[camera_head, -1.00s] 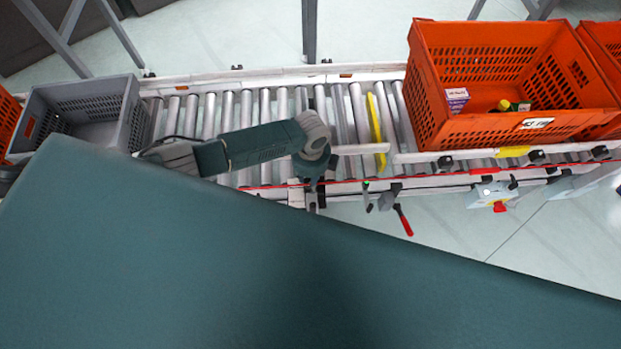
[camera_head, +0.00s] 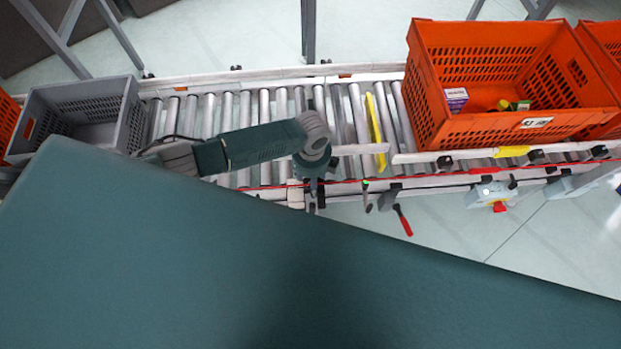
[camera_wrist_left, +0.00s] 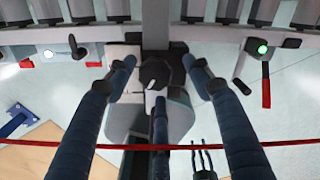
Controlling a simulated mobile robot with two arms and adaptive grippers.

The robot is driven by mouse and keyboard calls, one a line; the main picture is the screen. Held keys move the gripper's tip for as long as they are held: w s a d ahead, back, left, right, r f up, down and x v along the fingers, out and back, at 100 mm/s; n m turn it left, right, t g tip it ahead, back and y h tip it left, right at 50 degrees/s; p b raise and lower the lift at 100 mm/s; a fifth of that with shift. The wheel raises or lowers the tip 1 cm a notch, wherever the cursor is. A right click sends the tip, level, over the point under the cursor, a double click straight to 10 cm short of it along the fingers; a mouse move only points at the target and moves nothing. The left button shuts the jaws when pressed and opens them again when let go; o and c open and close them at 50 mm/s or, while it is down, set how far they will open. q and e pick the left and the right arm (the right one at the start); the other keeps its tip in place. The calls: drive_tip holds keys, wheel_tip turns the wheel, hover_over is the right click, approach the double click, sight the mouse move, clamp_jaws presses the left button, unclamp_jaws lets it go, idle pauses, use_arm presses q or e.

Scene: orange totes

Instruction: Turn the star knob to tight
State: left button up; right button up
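A dark lobed knob (camera_wrist_left: 154,75), which looks like the star knob, sits on a grey and white bracket in the middle of the left wrist view. My left gripper (camera_wrist_left: 160,85) has two fingers spread left and right of it and a third finger below. Gaps show between the side fingers and the knob, so the gripper is open around it. I cannot tell whether the lower finger touches it. In the head view my left wrist hangs over the conveyor's near rail and hides the knob. My right gripper is not identifiable in either view.
A roller conveyor (camera_head: 245,105) runs across the head view. A grey tote (camera_head: 128,112) stands at left and an orange tote (camera_head: 425,95) at right. A red-handled lever (camera_head: 403,221) hangs below the near rail. A red cord (camera_wrist_left: 60,143) crosses the left wrist view.

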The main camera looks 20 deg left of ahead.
use_arm(q)
drive_tip(key=shift+a, duration=0.1)
drive_tip(key=shift+r, duration=0.5)
wheel_tip(320, 180, up, 11)
idle(0.5)
